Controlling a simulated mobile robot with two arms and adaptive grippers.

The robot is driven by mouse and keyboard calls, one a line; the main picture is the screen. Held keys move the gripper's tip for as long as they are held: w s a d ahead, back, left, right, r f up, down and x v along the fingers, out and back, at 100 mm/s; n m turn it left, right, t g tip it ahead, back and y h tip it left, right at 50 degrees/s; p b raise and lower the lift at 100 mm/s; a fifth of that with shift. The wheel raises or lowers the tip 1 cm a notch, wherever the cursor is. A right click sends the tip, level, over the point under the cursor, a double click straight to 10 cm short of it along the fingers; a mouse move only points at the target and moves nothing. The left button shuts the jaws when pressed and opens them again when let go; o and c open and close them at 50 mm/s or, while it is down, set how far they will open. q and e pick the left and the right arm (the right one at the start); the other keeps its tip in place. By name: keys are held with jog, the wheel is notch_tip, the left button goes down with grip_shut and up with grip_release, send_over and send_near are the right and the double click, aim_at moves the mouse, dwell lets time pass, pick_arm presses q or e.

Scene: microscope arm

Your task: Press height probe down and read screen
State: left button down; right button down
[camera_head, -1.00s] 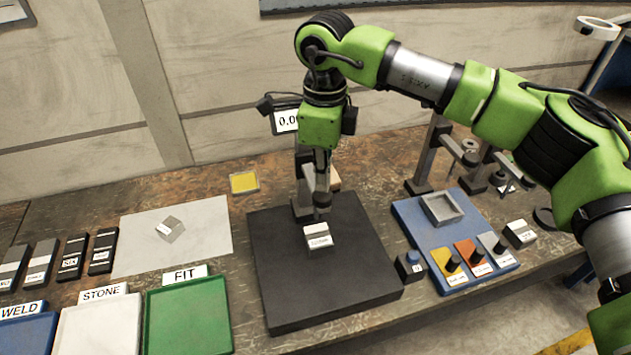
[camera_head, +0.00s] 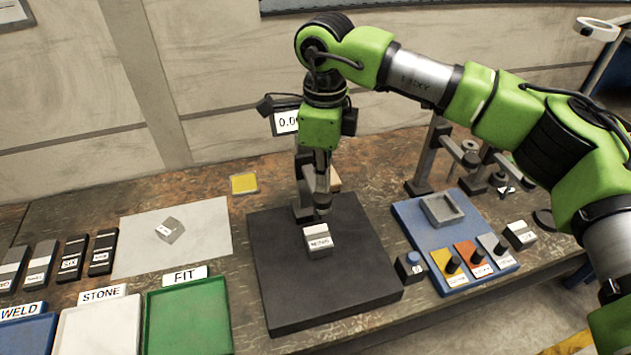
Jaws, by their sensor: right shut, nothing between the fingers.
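The height probe (camera_head: 323,200) points down from its stand over the black base plate (camera_head: 275,285). A small grey-white labelled block (camera_head: 319,241) sits on the plate just under the probe tip; I cannot tell whether they touch. The screen (camera_head: 286,121) sits behind the stand and is partly hidden by my arm; it begins "0.0", the rest covered. My right gripper (camera_head: 322,178) is shut and points down at the top of the probe, with nothing between its fingers. Whether it touches the probe is unclear. My left gripper is not in view.
Green FIT (camera_head: 187,320), white STONE (camera_head: 98,328) and blue WELD (camera_head: 28,338) trays stand at front left. Another block (camera_head: 170,230) lies on a pale sheet. A blue tray (camera_head: 412,222) with coloured labelled pieces and other stands are at right.

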aim_at(322, 206)
jog(key=shift+f, duration=0.1)
jog(key=shift+f+b, duration=3.15)
jog(key=shift+f, duration=0.65)
jog(key=shift+r, duration=0.1)
jog(key=shift+r+p, duration=2.1)
jog(key=shift+r, duration=1.9)
